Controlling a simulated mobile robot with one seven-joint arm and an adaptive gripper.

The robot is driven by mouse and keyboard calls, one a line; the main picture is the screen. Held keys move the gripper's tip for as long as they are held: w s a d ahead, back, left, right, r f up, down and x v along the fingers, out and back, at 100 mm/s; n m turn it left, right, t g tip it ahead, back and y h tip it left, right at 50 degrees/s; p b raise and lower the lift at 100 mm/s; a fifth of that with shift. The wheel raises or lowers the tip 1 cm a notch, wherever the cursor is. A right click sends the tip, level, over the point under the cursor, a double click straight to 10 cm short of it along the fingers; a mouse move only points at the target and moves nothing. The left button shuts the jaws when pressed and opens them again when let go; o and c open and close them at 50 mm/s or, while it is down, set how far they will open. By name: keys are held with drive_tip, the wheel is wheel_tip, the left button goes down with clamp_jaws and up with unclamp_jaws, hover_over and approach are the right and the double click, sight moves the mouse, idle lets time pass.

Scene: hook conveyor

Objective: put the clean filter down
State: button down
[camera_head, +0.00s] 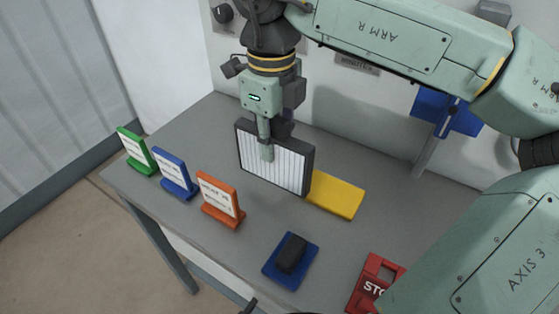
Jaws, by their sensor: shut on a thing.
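The clean filter (285,174) is a white pleated panel in a dark frame. It stands upright over the grey table, near the middle of the head view. My gripper (267,152) points down and is shut on the filter's upper edge, with one finger in front of the white pleats. The far finger is mostly hidden behind the filter. I cannot tell whether the filter's lower edge touches the table. A yellow block or pad (337,195) lies just right of the filter, and the filter's lower right corner overlaps it in the picture.
Green (137,152), blue (175,173) and orange (221,199) framed cards stand along the table's left edge. A blue pad with a dark block (291,254) lies at the front. A red STOP sign (373,289) is front right. The grey table (200,123) is bare at back left.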

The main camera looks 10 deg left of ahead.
sight(273, 163)
drive_tip(key=shift+f, duration=2.3)
drive_tip(key=shift+f, duration=0.2)
drive_tip(key=c, duration=1.4)
unclamp_jaws()
drive_tip(key=shift+c, duration=0.2)
drive_tip(key=shift+r, duration=0.2)
